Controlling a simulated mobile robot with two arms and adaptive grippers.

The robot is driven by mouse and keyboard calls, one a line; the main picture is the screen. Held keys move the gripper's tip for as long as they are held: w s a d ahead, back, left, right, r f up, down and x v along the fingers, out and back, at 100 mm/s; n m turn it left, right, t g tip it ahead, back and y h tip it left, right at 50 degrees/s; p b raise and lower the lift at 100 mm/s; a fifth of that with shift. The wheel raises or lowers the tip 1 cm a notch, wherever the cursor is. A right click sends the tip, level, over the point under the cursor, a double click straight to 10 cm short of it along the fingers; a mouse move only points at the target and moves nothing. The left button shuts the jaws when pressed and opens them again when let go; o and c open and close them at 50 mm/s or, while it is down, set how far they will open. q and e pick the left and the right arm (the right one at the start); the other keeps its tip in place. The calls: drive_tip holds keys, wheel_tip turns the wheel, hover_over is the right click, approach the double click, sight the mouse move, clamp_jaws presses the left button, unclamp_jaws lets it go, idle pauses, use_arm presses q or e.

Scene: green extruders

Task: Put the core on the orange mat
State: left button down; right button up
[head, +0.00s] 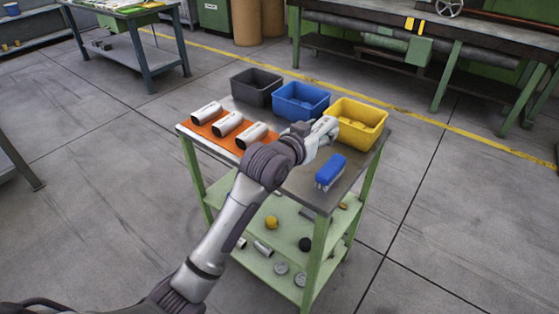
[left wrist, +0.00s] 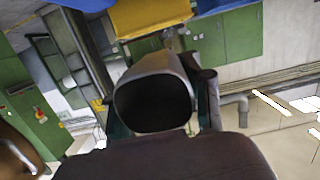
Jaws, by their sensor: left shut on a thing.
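My left gripper (head: 316,136) is shut on a white core (head: 326,126) above the right part of the cart's top, in front of the yellow bin. In the left wrist view the core (left wrist: 158,68) is close to the camera, with its dark hollow end facing it. The gripper's fingers are partly hidden there. The orange mat (head: 205,124) lies at the left of the cart's top, to the left of the gripper. Three white cores lie on it in a row: one at the far left (head: 206,112), one in the middle (head: 227,124) and one nearest the arm (head: 251,135). My right gripper is not in view.
Dark grey (head: 256,87), blue (head: 300,101) and yellow (head: 357,124) bins stand along the back of the cart's top. A blue object (head: 331,169) lies at the front right. The lower shelf (head: 262,262) holds several small parts.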

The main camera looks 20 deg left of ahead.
use_arm(q)
drive_tip(key=shift+w+r, duration=0.25)
drive_tip(key=shift+w, duration=0.25)
drive_tip(key=w+a+f, duration=0.1)
drive_tip(key=a+f, duration=0.1)
drive_tip(key=a, duration=0.1)
drive_tip(key=a+f, duration=0.2)
drive_tip(key=a, duration=0.2)
drive_tip(key=w+a+f, duration=0.1)
drive_tip(key=a+f, duration=0.1)
drive_tip(key=a, duration=0.2)
drive_tip(key=shift+w+f, duration=0.35)
drive_tip(key=shift+a+f, duration=0.15)
drive_tip(key=shift+f, duration=1.9)
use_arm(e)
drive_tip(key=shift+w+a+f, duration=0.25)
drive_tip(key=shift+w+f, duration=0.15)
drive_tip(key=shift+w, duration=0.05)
use_arm(q)
drive_tip(key=shift+f+b, duration=0.15)
drive_tip(key=shift+b, duration=0.15)
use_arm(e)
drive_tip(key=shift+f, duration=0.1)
use_arm(q)
drive_tip(key=shift+c, duration=2.4)
unclamp_jaws()
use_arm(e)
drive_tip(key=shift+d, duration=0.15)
